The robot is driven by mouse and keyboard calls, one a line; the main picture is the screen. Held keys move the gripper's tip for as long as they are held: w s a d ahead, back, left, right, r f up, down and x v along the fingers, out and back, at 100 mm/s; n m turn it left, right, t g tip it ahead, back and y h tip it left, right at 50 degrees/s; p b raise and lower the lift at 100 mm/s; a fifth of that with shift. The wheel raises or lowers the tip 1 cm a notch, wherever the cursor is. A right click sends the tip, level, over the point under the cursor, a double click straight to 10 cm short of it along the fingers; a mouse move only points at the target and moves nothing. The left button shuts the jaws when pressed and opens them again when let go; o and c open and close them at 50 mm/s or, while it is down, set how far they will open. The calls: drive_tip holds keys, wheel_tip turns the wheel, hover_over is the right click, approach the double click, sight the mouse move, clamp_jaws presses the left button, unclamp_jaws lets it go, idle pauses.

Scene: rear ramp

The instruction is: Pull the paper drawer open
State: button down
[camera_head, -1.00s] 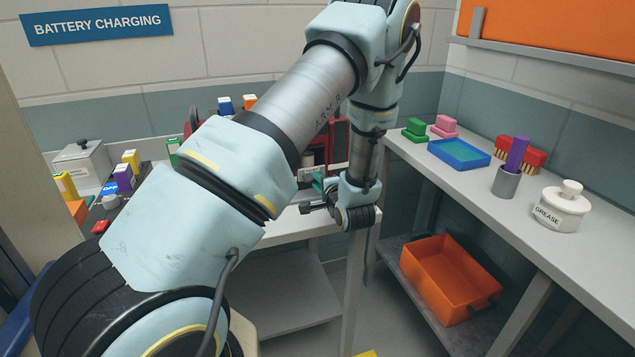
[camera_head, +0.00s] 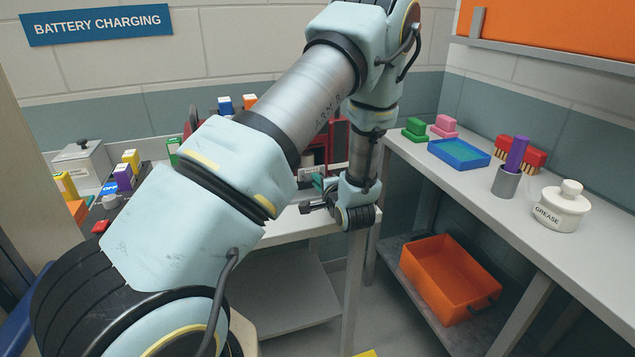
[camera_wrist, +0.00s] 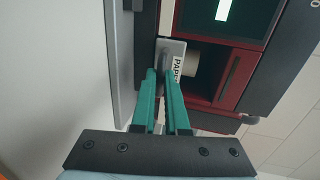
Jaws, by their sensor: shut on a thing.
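The paper drawer has a light grey front (camera_wrist: 175,47) with a label that reads "PAP" and is partly covered. It sits in a dark red and black machine (camera_wrist: 228,90); in the head view the drawer front (camera_head: 312,172) shows small. The front stands out from the machine, with a pale roll-like thing (camera_wrist: 194,62) behind it. My gripper (camera_wrist: 166,76) has green fingers, shut on the drawer's handle at the front. In the head view my gripper (camera_head: 319,188) is at the machine, above the white table; my arm hides much of the machine.
The white table (camera_head: 290,224) lies under my gripper. An orange bin (camera_head: 445,280) stands on the lower shelf at right. The right counter holds a blue tray (camera_head: 459,153), a grey cup (camera_head: 506,182) and a grease jar (camera_head: 562,206). Coloured batteries (camera_head: 123,177) stand at left.

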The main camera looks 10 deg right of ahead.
idle(0.4)
drive_tip(key=v, duration=0.3)
drive_tip(key=f+v, duration=0.1)
drive_tip(key=v, duration=0.2)
drive_tip(key=f+p+v, duration=0.1)
drive_tip(key=v, duration=0.3)
drive_tip(key=shift+s+d+f, duration=0.1)
drive_tip(key=shift+s, duration=0.25)
drive_tip(key=c, duration=0.9)
unclamp_jaws()
drive_tip(key=b+v, duration=0.2)
drive_tip(key=v, duration=0.8)
drive_tip(key=shift+s+b, duration=0.4)
